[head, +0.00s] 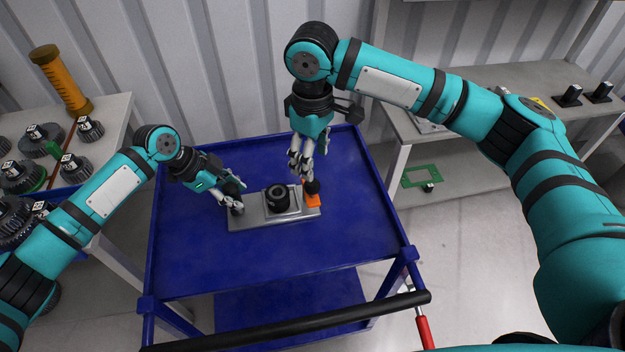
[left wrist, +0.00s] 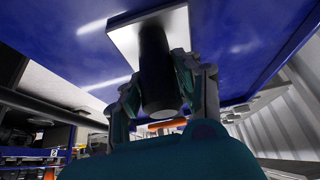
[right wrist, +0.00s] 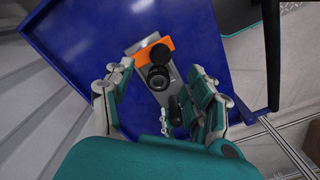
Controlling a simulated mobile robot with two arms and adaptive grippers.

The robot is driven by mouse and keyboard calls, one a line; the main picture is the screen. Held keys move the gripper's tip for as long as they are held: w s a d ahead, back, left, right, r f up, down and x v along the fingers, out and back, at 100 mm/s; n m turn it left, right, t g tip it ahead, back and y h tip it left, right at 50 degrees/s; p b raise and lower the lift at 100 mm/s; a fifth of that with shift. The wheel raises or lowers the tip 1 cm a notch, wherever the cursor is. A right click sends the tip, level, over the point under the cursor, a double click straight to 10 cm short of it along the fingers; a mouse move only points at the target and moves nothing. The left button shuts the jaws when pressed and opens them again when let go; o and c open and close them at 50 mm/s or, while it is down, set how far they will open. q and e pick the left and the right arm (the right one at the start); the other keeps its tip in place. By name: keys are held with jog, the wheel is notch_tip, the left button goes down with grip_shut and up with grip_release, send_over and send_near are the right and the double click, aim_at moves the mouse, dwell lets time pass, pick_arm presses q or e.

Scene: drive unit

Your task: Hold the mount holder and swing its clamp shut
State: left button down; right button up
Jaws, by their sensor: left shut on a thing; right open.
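The mount holder is a grey metal plate (head: 262,221) lying on the blue cart, with a black round part (head: 278,199) at its middle. An orange clamp (head: 312,201) with a black knob (head: 312,187) is at its right end. My left gripper (head: 237,207) is shut on a black upright handle at the plate's left end; the handle (left wrist: 157,75) fills the gap between the fingers in the left wrist view. My right gripper (head: 303,175) is open above the clamp end. In the right wrist view the orange clamp (right wrist: 148,48) lies across the plate's end, beyond the open fingers (right wrist: 158,78).
The blue cart top (head: 310,245) is otherwise clear, with a raised rim and a black push bar (head: 300,322) in front. A table with several gears (head: 40,140) stands at left. A grey table (head: 470,135) stands at right, with a green frame (head: 421,176) below it.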

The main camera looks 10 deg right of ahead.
aim_at(313, 181)
notch_tip(313, 181, down, 8)
jog(key=shift+f, duration=0.15)
dwell(0.3)
grip_shut()
jog(key=shift+w, duration=0.1)
